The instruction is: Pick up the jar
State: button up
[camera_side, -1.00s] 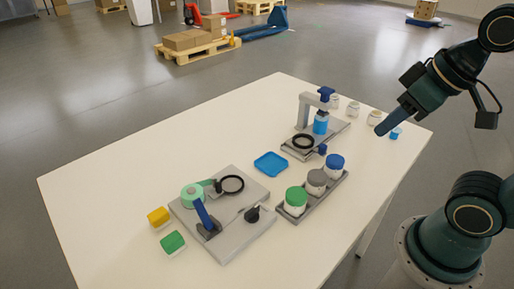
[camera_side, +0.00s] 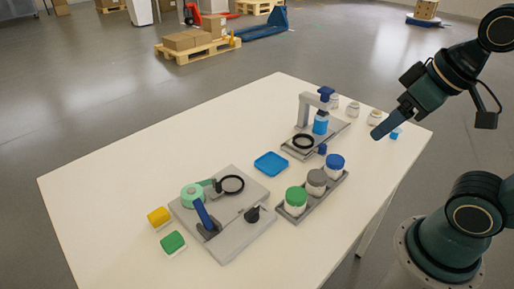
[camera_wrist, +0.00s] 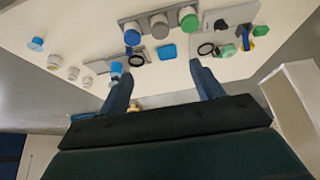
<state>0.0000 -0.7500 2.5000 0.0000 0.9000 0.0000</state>
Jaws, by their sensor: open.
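Several small jars stand in a row at the table's far right side: white-bodied jars (camera_side: 335,101), (camera_side: 352,109) and (camera_side: 374,117), and a blue-topped one (camera_side: 395,133). The wrist view shows them at the left, with the blue top (camera_wrist: 36,44) beside a white jar (camera_wrist: 54,62). Three larger jars with green (camera_side: 296,200), grey (camera_side: 317,182) and blue (camera_side: 334,165) lids stand in a grey tray (camera_side: 327,199). My gripper (camera_side: 376,134) is above the table near the small jars. In the wrist view its fingers (camera_wrist: 162,85) are wide apart with nothing between them.
A stand with a blue-topped post (camera_side: 306,108) and black ring is behind the tray. A blue square dish (camera_side: 271,164) lies mid-table. A grey plate fixture (camera_side: 240,237) with a blue lever is in front, beside yellow (camera_side: 158,217) and green (camera_side: 172,242) blocks. The table's left is clear.

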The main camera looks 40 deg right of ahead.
jog(key=shift+o, duration=0.2)
jog(key=n+g, duration=0.6)
jog(key=n, duration=1.3)
send_over(335, 160)
notch_tip(335, 160, down, 9)
jog(key=shift+f, duration=4.2)
jog(key=shift+f, duration=0.1)
